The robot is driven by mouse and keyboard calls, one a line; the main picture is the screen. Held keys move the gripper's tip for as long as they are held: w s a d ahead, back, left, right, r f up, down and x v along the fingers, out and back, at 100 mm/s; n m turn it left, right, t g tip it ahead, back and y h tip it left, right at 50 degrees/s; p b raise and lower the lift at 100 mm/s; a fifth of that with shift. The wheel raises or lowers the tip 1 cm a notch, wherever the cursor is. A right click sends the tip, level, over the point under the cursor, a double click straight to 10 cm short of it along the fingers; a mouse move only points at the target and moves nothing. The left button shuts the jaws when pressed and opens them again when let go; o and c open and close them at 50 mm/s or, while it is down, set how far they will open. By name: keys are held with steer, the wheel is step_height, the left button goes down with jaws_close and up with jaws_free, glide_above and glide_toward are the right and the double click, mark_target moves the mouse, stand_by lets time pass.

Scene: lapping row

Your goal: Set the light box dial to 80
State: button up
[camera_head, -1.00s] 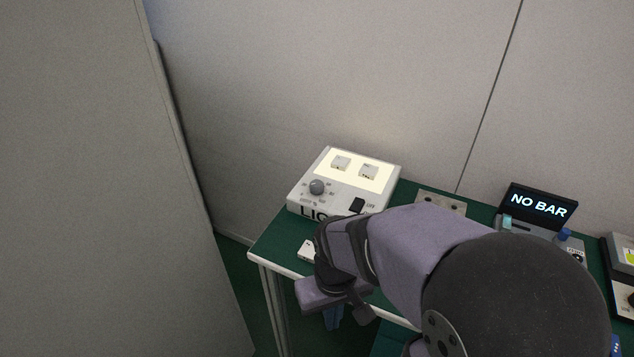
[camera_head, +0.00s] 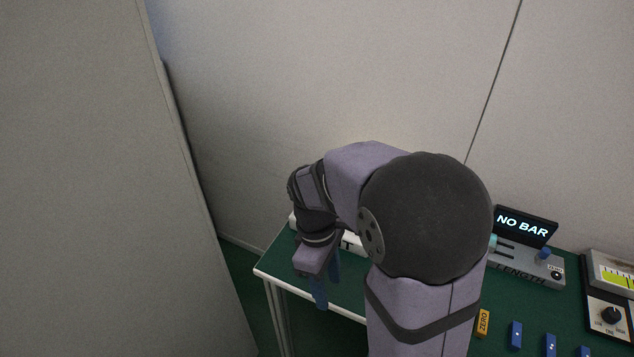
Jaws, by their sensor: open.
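The light box (camera_head: 293,221) is almost wholly hidden behind my arm. Only bits of its white body show at its left corner and low front, at the back left of the green table. Its dial is hidden now, so its setting cannot be read. My gripper (camera_head: 326,290) hangs down with blue fingers in front of the light box, over the table's front left part. It is open, and I see nothing between the fingers.
A length gauge (camera_head: 530,262) with a "NO BAR" display (camera_head: 527,226) stands right of my arm. A meter with a black knob (camera_head: 611,315) is at the far right. A yellow ZERO block (camera_head: 483,322) and several blue blocks lie in front. A grey partition (camera_head: 90,180) stands at left.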

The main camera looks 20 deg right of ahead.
steer(key=w+d+r+n+p, duration=0.2)
steer(key=w+n+p, duration=0.1)
steer(key=w, duration=0.5)
steer(key=w+d+r+n+t+p, duration=0.1)
steer(key=w+d+r+n+p, duration=0.1)
steer(key=w, duration=0.6)
steer(key=w+d+r+n+t+y+p, duration=0.1)
steer(key=w+n+p, duration=0.3)
steer(key=w, duration=0.4)
steer(key=shift+w+d+r, duration=0.15)
steer(key=shift+d+r, duration=0.35)
steer(key=shift+r, duration=0.25)
steer(key=shift+w+n, duration=0.2)
steer(key=shift+n, duration=0.1)
steer(key=shift+f+p, duration=1.05)
steer(key=shift+f, duration=2.65)
steer(key=c, duration=1.1)
